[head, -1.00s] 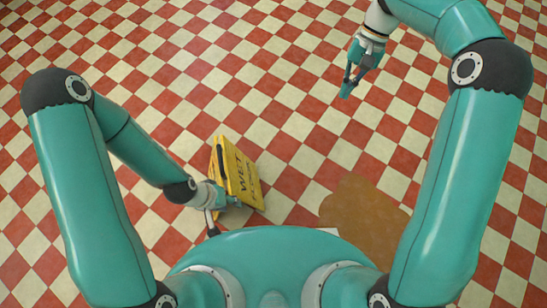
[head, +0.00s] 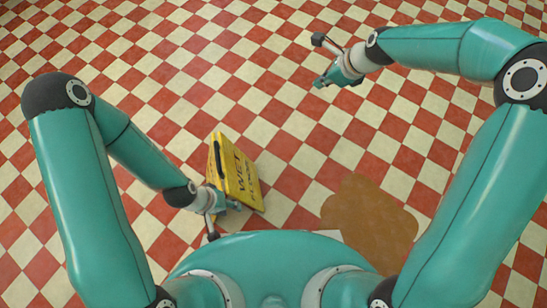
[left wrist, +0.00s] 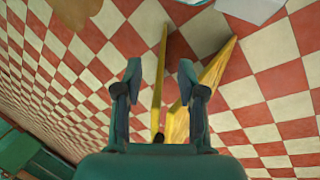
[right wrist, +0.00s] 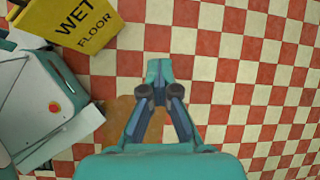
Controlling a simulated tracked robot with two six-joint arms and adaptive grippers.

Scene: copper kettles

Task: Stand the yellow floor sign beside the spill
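The yellow wet floor sign (head: 240,182) stands upright on the floor with its two panels spread, left of the spill and apart from it. Its lettered face also shows in the right wrist view (right wrist: 82,22). My left gripper (head: 232,207) is low at the sign's near side. In the left wrist view its fingers (left wrist: 160,85) are apart, with one sign panel edge seen between them; contact is not clear. The brown spill (head: 368,218) lies flat on the floor, partly behind my right gripper in its wrist view. My right gripper (head: 318,84) is shut and empty, above the floor beyond the spill.
The red and white checkered floor (head: 290,130) is clear between the sign and the spill and beyond both. My own teal base is close to the near side of the sign and the spill.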

